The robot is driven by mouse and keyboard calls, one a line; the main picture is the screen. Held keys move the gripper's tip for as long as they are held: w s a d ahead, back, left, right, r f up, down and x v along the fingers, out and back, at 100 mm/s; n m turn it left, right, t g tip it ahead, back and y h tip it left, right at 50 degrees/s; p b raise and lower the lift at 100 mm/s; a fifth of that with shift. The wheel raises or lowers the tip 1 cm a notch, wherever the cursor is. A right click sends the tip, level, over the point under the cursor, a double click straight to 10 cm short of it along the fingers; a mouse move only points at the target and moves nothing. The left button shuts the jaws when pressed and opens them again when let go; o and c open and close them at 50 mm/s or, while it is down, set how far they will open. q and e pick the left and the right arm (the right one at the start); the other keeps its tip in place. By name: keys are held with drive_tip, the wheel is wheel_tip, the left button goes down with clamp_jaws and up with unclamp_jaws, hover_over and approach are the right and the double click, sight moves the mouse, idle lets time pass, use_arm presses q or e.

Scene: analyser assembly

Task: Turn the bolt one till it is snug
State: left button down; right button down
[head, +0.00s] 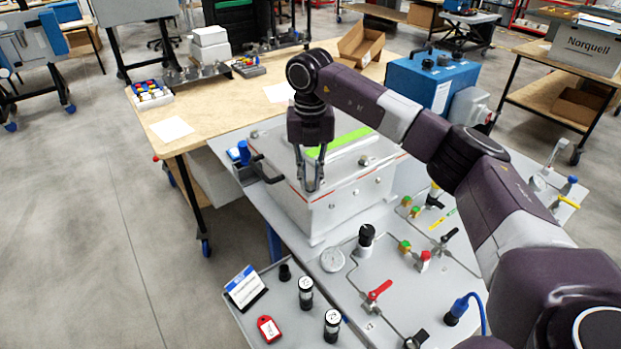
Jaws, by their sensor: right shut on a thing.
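My right gripper (311,186) points down at the near edge of the lid of a light grey box (345,205). Its fingers are closed in on a small thing at the lid edge, which fits a bolt. The bolt itself is mostly hidden between the fingers, and how far it sits in cannot be told. A small fitting (364,160) shows on the lid to the right of the fingers. The lid bears a bright green strip (340,143) and red lines along its edge. My left gripper is not in view.
The grey panel in front holds a gauge (332,259), a black knob (366,236) and a red-handled valve (379,291). A tray at the lower left holds black cylinders (306,290) and a red tag (268,328). A blue unit (432,80) stands behind.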

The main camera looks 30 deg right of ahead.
drive_tip(key=m, duration=0.4)
drive_tip(key=shift+w+r+m, duration=0.15)
drive_tip(key=shift+r+m, duration=0.1)
drive_tip(key=shift+m, duration=0.05)
drive_tip(key=m, duration=0.5)
drive_tip(key=shift+m, duration=0.3)
drive_tip(key=m, duration=1)
drive_tip(key=shift+r+m+p, duration=0.1)
drive_tip(key=shift+m+p, duration=0.45)
drive_tip(key=shift+m, duration=0.35)
drive_tip(key=m+p, duration=0.4)
drive_tip(key=p, duration=0.3)
drive_tip(key=shift+m+p, duration=0.8)
drive_tip(key=shift+p, duration=0.5)
